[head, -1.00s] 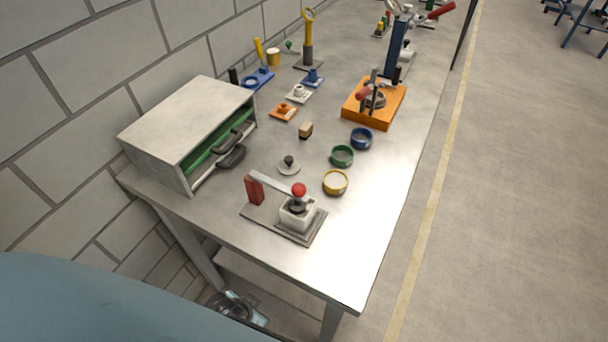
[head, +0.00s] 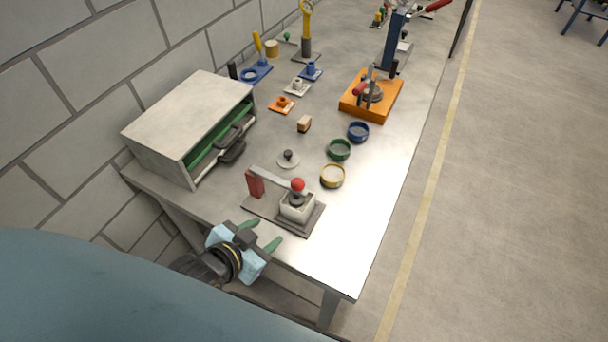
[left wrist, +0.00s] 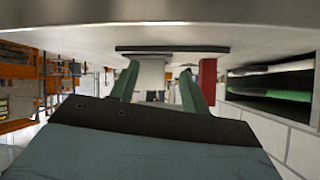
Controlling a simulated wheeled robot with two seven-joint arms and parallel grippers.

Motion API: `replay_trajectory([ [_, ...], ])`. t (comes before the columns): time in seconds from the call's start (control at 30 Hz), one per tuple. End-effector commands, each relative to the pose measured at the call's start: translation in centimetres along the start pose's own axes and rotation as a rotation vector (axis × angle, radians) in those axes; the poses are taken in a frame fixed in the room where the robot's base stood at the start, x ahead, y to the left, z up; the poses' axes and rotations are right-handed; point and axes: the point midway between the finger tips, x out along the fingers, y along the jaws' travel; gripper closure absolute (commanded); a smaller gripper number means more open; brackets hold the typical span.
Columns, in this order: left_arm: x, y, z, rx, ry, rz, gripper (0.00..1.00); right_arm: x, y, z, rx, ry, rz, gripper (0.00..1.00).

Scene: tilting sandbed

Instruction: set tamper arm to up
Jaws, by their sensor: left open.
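The tamper (head: 283,204) stands near the front edge of the steel table. It has a dark base plate, a red upright block, a pale grey arm (head: 273,179) with a red ball knob (head: 298,185), and a white square box under the knob. The arm lies roughly level, reaching from the red block over the box. My left gripper (head: 262,234) is open and empty, in front of the tamper at the table's front edge. In the left wrist view its green fingers (left wrist: 158,88) are spread, with the tamper's white box and red block (left wrist: 207,82) beyond them. My right gripper is not in view.
A grey cabinet (head: 187,115) with a green-lined opening and dark handles stands left of the tamper. A round lid (head: 288,160) and a yellow ring (head: 332,176) lie just behind it. An orange press base (head: 362,105) stands farther back. The table's front right is clear.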

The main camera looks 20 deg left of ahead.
Motion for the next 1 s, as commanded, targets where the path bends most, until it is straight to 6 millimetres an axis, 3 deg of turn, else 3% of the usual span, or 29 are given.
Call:
replay_trajectory([
  [0.3,-2.4,-0.1,-3.9,0.113,0.455,-0.048,0.54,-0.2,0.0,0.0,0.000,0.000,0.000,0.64],
  [0.57,-4.0,0.0,-5.2,0.145,0.610,-0.068,0.54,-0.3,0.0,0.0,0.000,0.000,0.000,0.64],
  [0.77,-2.6,-0.1,-6.5,0.145,0.620,-0.070,0.54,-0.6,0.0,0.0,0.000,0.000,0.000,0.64],
  [1.0,1.2,-0.2,-9.2,0.145,0.618,-0.070,0.54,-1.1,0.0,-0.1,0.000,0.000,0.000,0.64],
])
